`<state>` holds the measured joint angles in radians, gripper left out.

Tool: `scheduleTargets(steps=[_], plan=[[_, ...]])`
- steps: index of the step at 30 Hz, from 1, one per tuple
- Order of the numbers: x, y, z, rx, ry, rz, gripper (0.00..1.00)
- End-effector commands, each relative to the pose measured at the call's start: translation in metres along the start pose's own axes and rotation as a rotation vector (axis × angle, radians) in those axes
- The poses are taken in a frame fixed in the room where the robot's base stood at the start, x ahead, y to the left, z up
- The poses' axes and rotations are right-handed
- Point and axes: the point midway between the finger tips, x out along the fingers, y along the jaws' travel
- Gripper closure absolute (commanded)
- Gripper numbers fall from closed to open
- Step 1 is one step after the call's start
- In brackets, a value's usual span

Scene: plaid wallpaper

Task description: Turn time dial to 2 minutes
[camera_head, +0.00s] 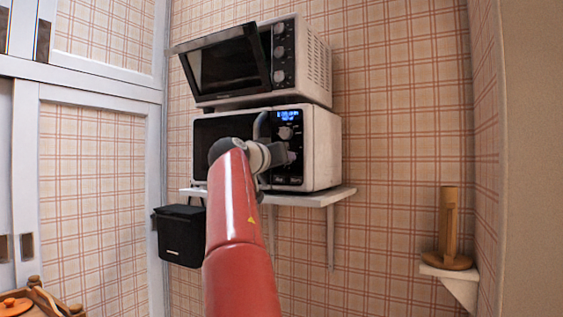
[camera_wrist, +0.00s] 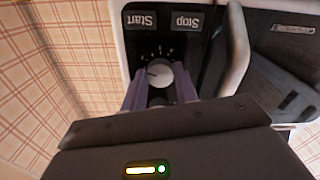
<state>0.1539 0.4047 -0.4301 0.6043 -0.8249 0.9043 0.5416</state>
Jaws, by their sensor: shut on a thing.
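The lower microwave (camera_head: 321,150) stands on a wall shelf, with a dark control panel, a lit blue display (camera_head: 288,116) too small to read surely, and an upper knob (camera_head: 285,132). In the wrist view, upside down, the pale round dial (camera_wrist: 159,71) sits beside the "Start" button (camera_wrist: 142,20) and "Stop" button (camera_wrist: 187,22), with tick marks around it. My gripper (camera_wrist: 160,86) is shut on this dial, one purple-grey finger on each side. In the head view my gripper (camera_head: 279,156) is at the panel's lower part, and my arm partly hides the door.
A second microwave (camera_head: 318,62) with its door tilted open sits on top of the lower one. The shelf (camera_head: 315,199) carries both. A black box (camera_head: 181,235) hangs at lower left. A wooden holder (camera_head: 448,230) stands on a small right shelf. The lower microwave's door handle (camera_wrist: 237,50) is close beside my gripper.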

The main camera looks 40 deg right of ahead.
Motion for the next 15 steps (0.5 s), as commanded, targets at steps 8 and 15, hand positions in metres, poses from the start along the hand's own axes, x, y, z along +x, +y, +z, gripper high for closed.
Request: scheduleTargets(steps=[8,15], plan=[[0.0005,-0.0012,0.0026,0.133,-0.006,0.001,0.93],[0.0005,-0.0012,0.0025,0.181,-0.007,0.001,0.93]])
